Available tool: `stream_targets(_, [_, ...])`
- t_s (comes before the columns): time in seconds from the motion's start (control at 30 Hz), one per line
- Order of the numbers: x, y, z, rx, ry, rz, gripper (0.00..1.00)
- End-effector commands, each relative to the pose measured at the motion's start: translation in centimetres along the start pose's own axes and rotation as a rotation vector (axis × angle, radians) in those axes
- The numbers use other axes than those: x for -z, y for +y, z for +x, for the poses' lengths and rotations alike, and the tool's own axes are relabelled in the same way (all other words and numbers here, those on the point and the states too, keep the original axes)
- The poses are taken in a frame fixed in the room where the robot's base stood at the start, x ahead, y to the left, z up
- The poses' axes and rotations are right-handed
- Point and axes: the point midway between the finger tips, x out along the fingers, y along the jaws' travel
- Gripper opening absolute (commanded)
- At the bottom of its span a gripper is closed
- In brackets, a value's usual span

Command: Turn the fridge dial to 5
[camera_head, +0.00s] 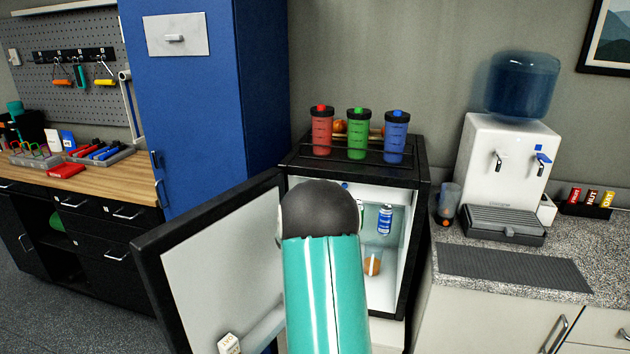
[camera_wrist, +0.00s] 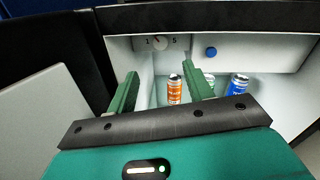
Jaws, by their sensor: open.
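The small black fridge (camera_head: 422,215) stands with its door (camera_head: 215,265) swung open to the left. The fingers look apart from the dial. In the head view, my arm hides the dial and the gripper.
A blue button (camera_wrist: 211,52) sits right of the dial. An orange can (camera_wrist: 174,90) and a blue can (camera_wrist: 238,86) stand inside. Red, green and blue shaker bottles (camera_head: 358,135) stand on top of the fridge. A water dispenser (camera_head: 495,160) stands on the right counter.

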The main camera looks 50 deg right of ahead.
Motion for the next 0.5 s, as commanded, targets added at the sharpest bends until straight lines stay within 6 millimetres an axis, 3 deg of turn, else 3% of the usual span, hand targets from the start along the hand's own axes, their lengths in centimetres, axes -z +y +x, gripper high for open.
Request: stream_targets(0.5, [0.3,-0.1,8.9,0.003,0.004,-0.001,0.51])
